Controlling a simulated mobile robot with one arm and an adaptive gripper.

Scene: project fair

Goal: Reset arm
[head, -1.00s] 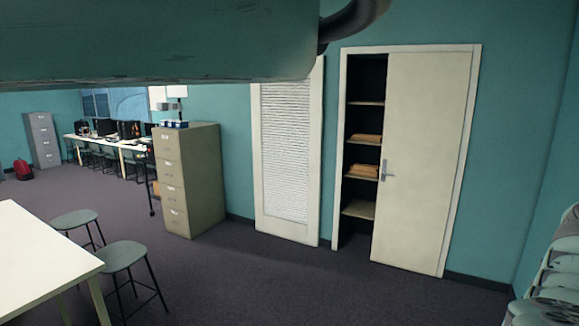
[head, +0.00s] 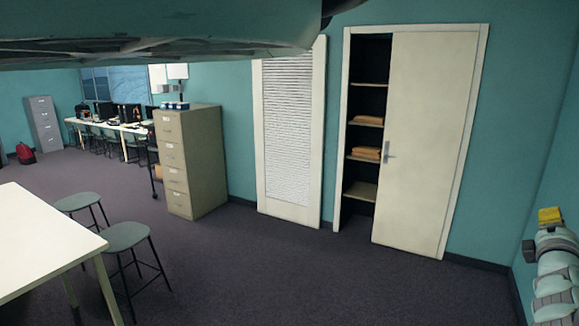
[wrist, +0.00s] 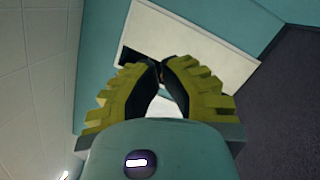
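My gripper (wrist: 158,68) has yellow ribbed fingers with dark inner faces. In the wrist view its fingertips meet, and I see nothing held between them. In the head view a yellow part of my gripper (head: 550,216) shows at the right edge, at the end of my pale, jointed arm, in front of the teal wall. The fingertips cannot be made out there. A large teal part of my own body covers the top left of the head view.
A cream cabinet (head: 425,140) stands part open, with folded orange items (head: 367,153) on its shelves. A white louvred panel (head: 290,130) and a beige filing cabinet (head: 190,160) stand along the wall. A white table (head: 40,240) and stools (head: 125,237) are left. The carpet between is clear.

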